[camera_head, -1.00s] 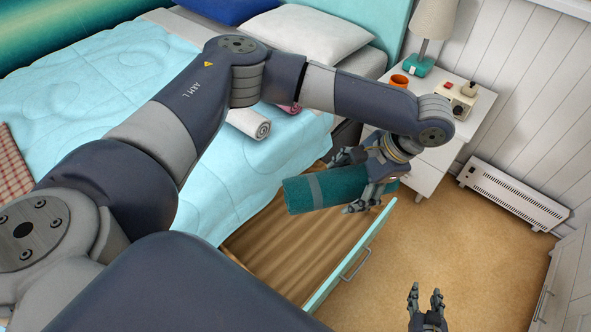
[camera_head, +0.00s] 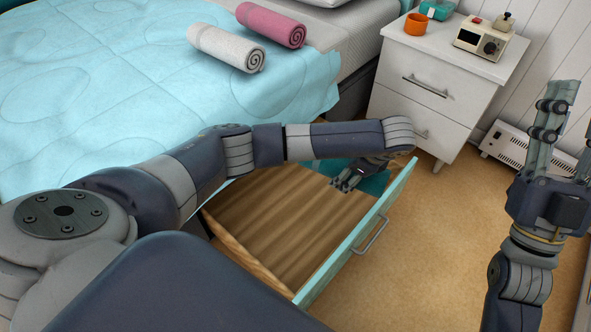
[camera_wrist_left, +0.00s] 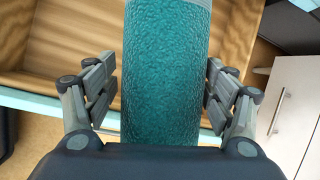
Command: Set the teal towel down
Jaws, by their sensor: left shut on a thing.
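The rolled teal towel (camera_head: 376,182) is at the far right end of the open under-bed drawer (camera_head: 275,222), partly hidden behind my left arm and gripper. My left gripper (camera_head: 348,180) is low in the drawer opening, shut on the towel. In the left wrist view the towel (camera_wrist_left: 167,70) runs between the two fingers, with the wooden drawer inside behind it. I cannot tell whether the towel touches the drawer floor. My right gripper (camera_head: 568,135) is raised at the right, open and empty, fingers up.
The drawer's teal front (camera_head: 350,240) with its handle borders the open floor. A white towel roll (camera_head: 226,47) and a pink one (camera_head: 271,24) lie on the bed. A white nightstand (camera_head: 430,85) stands just beyond the drawer, with an orange cup (camera_head: 416,23). The rest of the drawer is bare.

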